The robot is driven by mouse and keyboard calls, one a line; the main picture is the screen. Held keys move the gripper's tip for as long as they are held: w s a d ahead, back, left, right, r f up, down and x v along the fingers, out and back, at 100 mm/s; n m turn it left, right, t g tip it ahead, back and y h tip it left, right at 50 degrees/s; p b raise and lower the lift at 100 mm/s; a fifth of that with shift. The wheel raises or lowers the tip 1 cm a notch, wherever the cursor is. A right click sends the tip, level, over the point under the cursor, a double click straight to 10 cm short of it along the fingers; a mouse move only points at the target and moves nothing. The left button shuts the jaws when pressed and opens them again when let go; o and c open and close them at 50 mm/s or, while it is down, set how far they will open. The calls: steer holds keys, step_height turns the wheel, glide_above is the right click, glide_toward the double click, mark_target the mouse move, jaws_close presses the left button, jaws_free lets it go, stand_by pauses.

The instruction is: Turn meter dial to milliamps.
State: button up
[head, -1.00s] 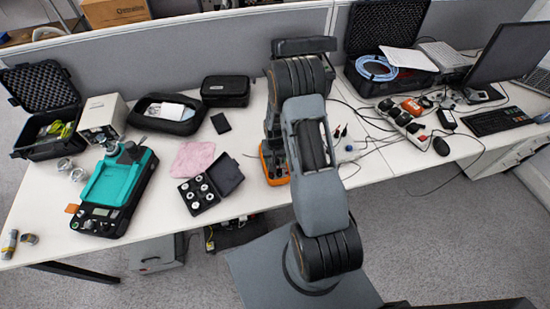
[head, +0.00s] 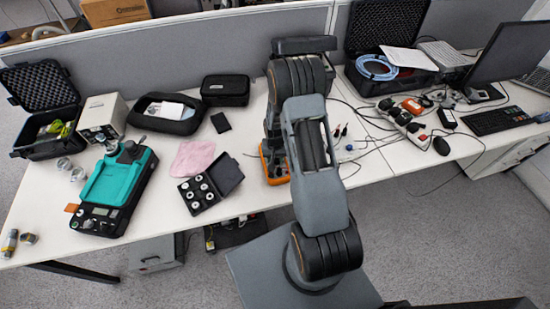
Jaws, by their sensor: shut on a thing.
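The meter (head: 275,170) has an orange case and sits on the white table near its front edge, left of my raised arm. My arm covers its right part, and its dial face is hardly visible. My gripper (head: 276,150) points down over the meter and is partly hidden by my own arm. It is shut on the meter's dial, though the fingertips and the dial marking are too small and covered to read.
Left of the meter lie an open black case of weights (head: 204,190), a pink cloth (head: 192,158) and a teal-topped instrument (head: 112,184). Cables and a power strip (head: 402,120) lie to the right. A grey partition (head: 215,45) stands behind.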

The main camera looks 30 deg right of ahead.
steer(key=m+b, duration=0.2)
steer(key=m, duration=0.1)
steer(key=shift+f, duration=0.15)
steer(key=shift+d+m+b, duration=0.1)
steer(key=shift+m+b, duration=1.1)
steer(key=shift+m, duration=0.9)
steer(key=shift+r+m, duration=0.2)
steer(key=shift+m, duration=0.1)
steer(key=o, duration=0.9)
steer(key=shift+s, duration=0.1)
step_height(320, 180, up, 14)
steer(key=shift+f+b, duration=0.1)
steer(key=shift+b, duration=0.35)
